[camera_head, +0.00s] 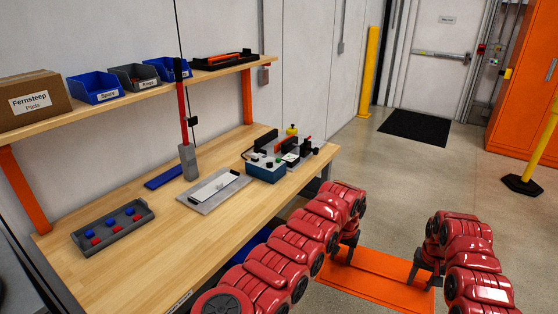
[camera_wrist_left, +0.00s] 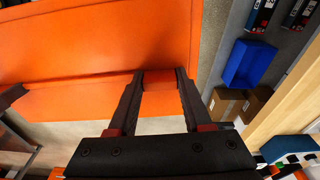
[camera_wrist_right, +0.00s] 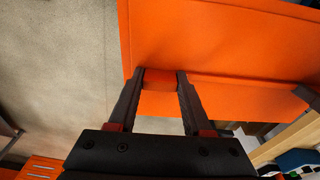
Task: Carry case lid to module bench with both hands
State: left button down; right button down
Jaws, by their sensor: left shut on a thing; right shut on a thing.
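The case lid (camera_head: 375,282) is a wide, flat orange panel. It appears above the floor beside the wooden bench (camera_head: 125,270), at the lower middle of the head view. My left gripper (camera_head: 347,252) is shut on the lid's edge; in the left wrist view the fingers close on a raised orange rim (camera_wrist_left: 158,82). My right gripper (camera_head: 424,272) is shut on the lid nearer its right end, and the right wrist view shows it gripping the rim (camera_wrist_right: 160,80). My left arm hides part of the lid and the bench's near edge.
The bench holds a grey tray (camera_head: 88,237) of red and blue pieces, a plate (camera_head: 198,201), a blue strip (camera_head: 164,178) and a blue-sided fixture (camera_head: 264,172). A shelf (camera_head: 140,100) with bins runs above. The bench's near left surface is bare. An orange cabinet (camera_head: 520,90) stands right.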

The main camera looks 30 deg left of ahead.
aim_at(152, 257)
jog(key=i+l+u, duration=0.1)
jog(key=i, duration=1.25)
jog(key=i+u, duration=0.15)
jog(key=u, duration=2.45)
